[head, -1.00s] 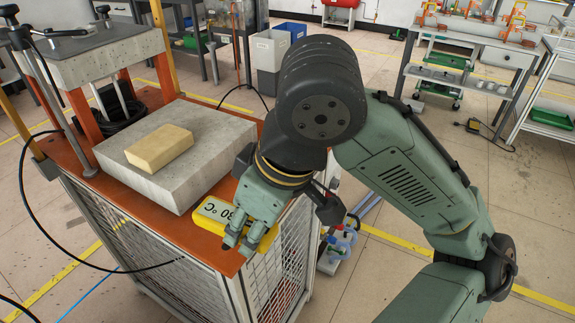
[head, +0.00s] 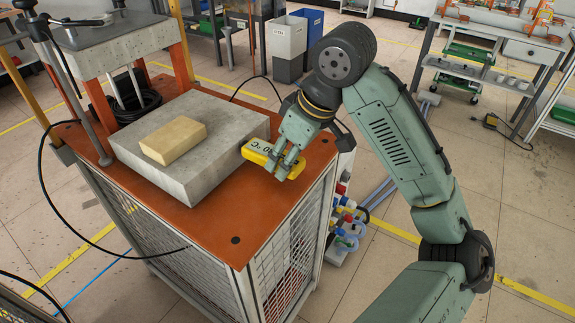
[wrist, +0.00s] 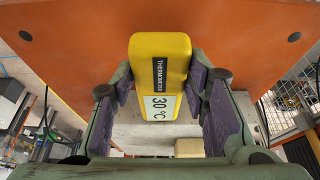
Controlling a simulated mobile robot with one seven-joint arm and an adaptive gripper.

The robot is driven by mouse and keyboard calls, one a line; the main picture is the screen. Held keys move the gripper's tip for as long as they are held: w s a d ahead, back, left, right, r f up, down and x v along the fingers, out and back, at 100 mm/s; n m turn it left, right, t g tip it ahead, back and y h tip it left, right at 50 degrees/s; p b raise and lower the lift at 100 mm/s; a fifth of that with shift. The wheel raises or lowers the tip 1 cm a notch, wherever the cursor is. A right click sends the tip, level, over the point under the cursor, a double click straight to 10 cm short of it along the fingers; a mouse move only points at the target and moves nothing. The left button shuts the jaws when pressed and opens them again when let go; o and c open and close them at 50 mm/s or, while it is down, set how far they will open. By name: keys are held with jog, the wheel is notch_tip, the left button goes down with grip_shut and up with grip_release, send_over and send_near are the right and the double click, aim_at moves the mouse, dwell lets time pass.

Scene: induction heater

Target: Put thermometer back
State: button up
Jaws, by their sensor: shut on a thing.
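The thermometer is a yellow block (head: 258,152) with a white display reading about 30 °C. It also shows in the wrist view (wrist: 160,60), with a black "THERMOMETER" label. My gripper (head: 290,163) is shut on it, with a finger pad on each side in the wrist view (wrist: 165,88). The thermometer is over the right part of the orange tabletop (head: 210,225), beside the right side of the grey block (head: 200,172). I cannot tell whether it touches the tabletop. Part of it is hidden by my fingers in the head view.
A tan brick (head: 173,144) lies on the grey block. A press-like frame (head: 110,40) stands at the table's back left. The front of the orange top is clear. Black cables hang at the left. Grey bins (head: 287,50) stand on the floor behind.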

jog(key=shift+f, duration=1.75)
jog(key=shift+f, duration=0.2)
jog(key=o, duration=1.2)
jog(key=shift+o, duration=0.2)
jog(key=v, duration=1.2)
jog(key=shift+r, duration=0.25)
